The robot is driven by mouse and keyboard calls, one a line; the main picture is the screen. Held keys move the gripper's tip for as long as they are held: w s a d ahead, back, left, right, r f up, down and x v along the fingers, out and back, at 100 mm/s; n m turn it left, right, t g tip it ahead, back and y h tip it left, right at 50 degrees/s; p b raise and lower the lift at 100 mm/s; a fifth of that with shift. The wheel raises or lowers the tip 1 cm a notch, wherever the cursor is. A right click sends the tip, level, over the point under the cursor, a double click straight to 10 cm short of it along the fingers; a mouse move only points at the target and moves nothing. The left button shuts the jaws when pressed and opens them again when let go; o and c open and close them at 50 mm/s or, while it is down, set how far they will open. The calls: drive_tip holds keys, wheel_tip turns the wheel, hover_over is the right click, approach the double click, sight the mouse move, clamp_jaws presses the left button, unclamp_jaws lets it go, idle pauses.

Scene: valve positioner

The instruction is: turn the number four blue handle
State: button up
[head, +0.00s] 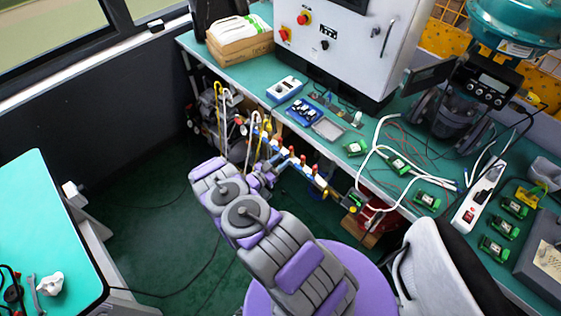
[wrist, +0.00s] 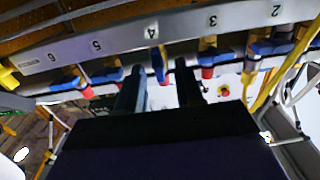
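In the wrist view, a grey rail (wrist: 120,42) carries upside-down numbers 2 to 6, with a row of valves under it. The number four blue handle (wrist: 159,67) lies below the digit 4. My gripper (wrist: 161,70) is open, its two dark fingers pointing up toward the rail. The blue handle shows in the gap between the fingertips. I cannot tell whether either finger touches it or how deep it sits. In the head view, the valve row (head: 295,160) runs beside the bench, and my purple and grey arm reaches toward it and partly hides it.
Neighbouring blue handles five (wrist: 107,75) and three (wrist: 211,57) flank the fingers closely. Yellow and white hoses (head: 225,110) rise near the valve row's far end. The green bench (head: 375,180) stands on the right, and a white and black chair (head: 435,270) at bottom right.

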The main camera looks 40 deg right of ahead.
drive_tip(key=s+a+p, duration=0.1)
drive_tip(key=a+p, duration=0.1)
drive_tip(key=a, duration=1.5)
drive_tip(key=shift+s+a, duration=0.2)
drive_tip(key=shift+a, duration=0.05)
drive_tip(key=shift+w, duration=0.1)
